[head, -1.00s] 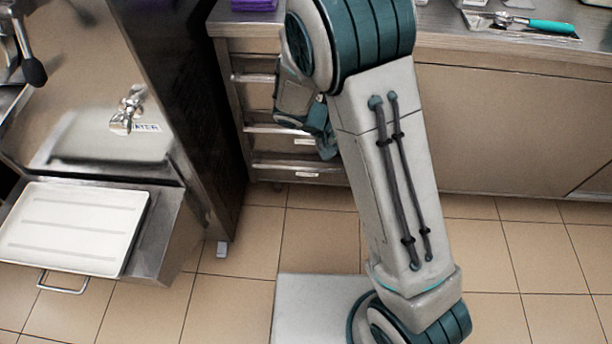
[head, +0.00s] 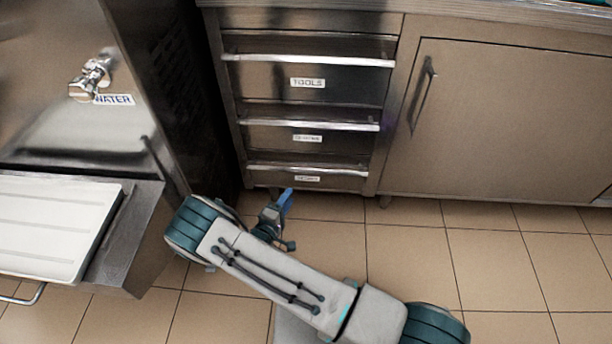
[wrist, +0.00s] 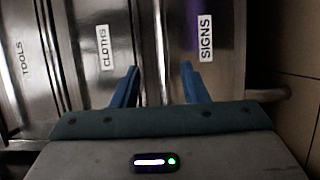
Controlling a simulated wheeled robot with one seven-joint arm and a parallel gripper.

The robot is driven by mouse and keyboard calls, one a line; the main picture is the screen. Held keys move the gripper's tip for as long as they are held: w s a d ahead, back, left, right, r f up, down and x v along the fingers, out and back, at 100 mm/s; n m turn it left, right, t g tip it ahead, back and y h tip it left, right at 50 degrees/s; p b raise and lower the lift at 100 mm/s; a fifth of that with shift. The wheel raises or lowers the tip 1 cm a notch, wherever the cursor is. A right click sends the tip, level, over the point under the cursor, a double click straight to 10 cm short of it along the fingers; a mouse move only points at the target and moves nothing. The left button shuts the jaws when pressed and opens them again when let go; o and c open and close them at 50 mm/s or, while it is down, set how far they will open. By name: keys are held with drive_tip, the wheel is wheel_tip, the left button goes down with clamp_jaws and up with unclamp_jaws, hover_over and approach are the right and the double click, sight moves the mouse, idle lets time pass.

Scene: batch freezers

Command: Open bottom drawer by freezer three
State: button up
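The bottom drawer (head: 340,184) is the lowest of three steel drawers in the cabinet and looks shut. Its bar handle (head: 340,173) runs along its upper edge. In the wrist view the drawer front (wrist: 225,60) carries a SIGNS label and appears turned sideways. My gripper (head: 286,200) is low, just in front of the bottom drawer's left half. In the wrist view its two blue fingers (wrist: 160,68) are apart with nothing held. The bottom drawer's handle (wrist: 150,50) appears between them; I cannot tell whether they touch it.
Above are the CLOTHS drawer (head: 350,138) and the TOOLS drawer (head: 355,85), both shut. A cupboard door (head: 510,120) is to the right. At left stands a steel machine with a tap (head: 92,78) and a white tray (head: 50,225). The tiled floor (head: 480,260) at right is clear.

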sight(306, 172)
drive_tip(key=b+x, duration=0.4)
drive_tip(key=x, duration=0.9)
drive_tip(key=shift+w, duration=0.35)
clamp_jaws()
